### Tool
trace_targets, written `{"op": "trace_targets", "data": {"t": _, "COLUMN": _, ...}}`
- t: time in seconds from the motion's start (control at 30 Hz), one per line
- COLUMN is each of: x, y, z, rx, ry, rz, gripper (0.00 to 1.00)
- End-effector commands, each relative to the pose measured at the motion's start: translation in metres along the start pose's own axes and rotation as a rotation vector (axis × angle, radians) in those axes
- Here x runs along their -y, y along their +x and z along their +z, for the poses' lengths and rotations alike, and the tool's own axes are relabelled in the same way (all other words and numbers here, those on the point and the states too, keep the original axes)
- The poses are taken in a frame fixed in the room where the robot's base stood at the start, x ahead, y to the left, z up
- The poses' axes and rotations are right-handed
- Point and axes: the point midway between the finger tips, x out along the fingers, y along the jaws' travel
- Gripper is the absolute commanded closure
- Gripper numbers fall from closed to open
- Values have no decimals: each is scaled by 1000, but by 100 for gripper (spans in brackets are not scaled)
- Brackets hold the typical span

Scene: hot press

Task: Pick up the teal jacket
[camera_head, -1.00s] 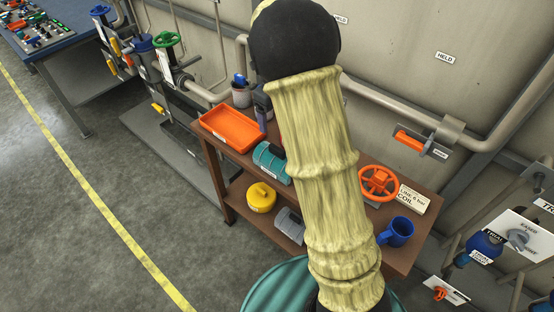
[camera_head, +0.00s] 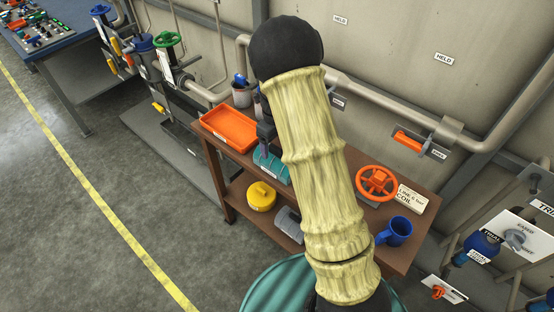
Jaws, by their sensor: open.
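The teal jacket (camera_head: 275,172), a rounded shell with a white label along its front, lies on the top of the brown bench, just right of the orange tray. My gripper (camera_head: 264,151) points down over the jacket's upper left part, with its dark fingers in front of it. The fingers look very close to the jacket, but I cannot tell whether they touch it. My gripper is open. My arm hides the jacket's right side and the bench behind it.
The orange tray (camera_head: 229,128) sits left of the jacket. An orange handwheel (camera_head: 377,183), a label block (camera_head: 411,199) and a blue mug (camera_head: 395,231) stand to the right. A yellow round part (camera_head: 262,195) is on the lower shelf. Pipes run along the wall behind.

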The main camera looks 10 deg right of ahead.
Motion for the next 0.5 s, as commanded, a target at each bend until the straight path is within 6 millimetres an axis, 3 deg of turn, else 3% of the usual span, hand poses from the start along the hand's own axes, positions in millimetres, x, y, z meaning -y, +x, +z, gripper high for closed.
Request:
{"op": "trace_targets", "data": {"t": 0.4, "x": 3, "y": 48, "z": -6, "rx": -4, "ry": 0, "rz": 2, "gripper": 24}}
{"op": "trace_targets", "data": {"t": 0.5, "x": 3, "y": 52, "z": -6, "rx": -1, "ry": 0, "rz": 0, "gripper": 24}}
